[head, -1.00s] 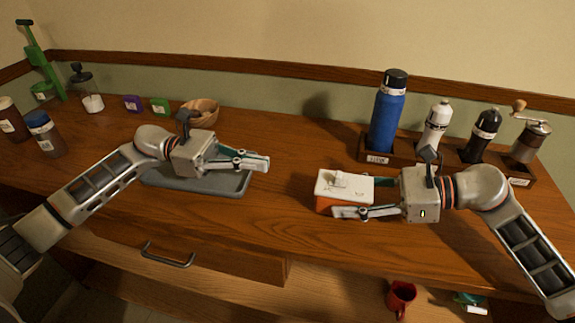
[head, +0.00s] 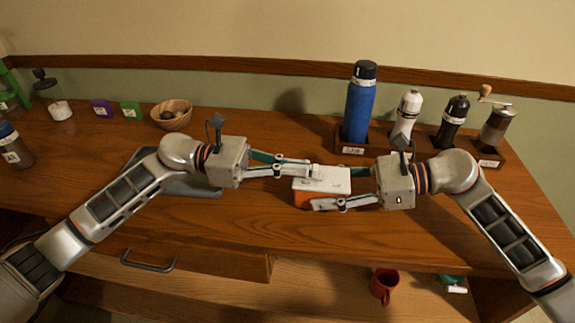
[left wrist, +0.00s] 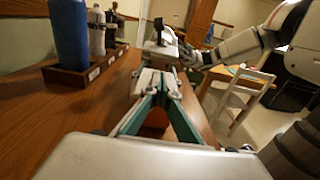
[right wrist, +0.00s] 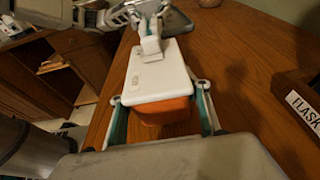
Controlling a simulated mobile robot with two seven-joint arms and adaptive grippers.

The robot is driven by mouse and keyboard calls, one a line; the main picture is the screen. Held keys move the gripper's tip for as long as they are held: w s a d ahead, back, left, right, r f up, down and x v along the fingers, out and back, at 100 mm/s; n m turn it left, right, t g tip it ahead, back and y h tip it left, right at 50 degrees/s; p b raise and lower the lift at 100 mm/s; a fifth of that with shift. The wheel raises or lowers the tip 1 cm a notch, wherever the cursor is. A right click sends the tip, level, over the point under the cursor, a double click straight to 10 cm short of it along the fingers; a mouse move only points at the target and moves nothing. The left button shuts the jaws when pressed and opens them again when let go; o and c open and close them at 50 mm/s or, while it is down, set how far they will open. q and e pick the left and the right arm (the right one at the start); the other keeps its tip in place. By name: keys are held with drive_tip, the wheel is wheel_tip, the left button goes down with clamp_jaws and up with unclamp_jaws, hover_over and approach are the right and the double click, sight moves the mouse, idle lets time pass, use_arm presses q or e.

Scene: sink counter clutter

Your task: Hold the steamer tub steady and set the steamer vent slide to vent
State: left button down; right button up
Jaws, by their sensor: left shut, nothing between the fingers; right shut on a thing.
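The steamer tub (head: 303,199) is an orange box with a white lid (head: 325,181), on the counter in front of the blue flask. In the right wrist view the white lid (right wrist: 155,80) and orange body (right wrist: 160,110) sit between my right gripper's fingers. My right gripper (head: 345,188) is shut on the tub from the right. My left gripper (head: 312,172) is shut and empty, its fingertips at the left part of the lid. The vent slide is largely hidden by those fingertips, so its position cannot be told. I cannot tell whether the fingertips touch it.
A wooden rack (head: 350,149) at the back right holds a blue flask (head: 359,108), white and black bottles and a grinder (head: 497,125). A grey tray (head: 200,188) lies under my left arm. A wooden bowl (head: 172,115) stands behind. The counter's front middle is clear.

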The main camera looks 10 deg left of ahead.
sight(314, 167)
use_arm(q)
drive_tip(key=d, duration=0.3)
drive_tip(key=shift+d, duration=0.4)
use_arm(e)
drive_tip(key=shift+f, duration=0.1)
use_arm(q)
drive_tip(key=shift+a, duration=0.15)
drive_tip(key=a, duration=1.4)
use_arm(e)
drive_tip(key=o, duration=0.9)
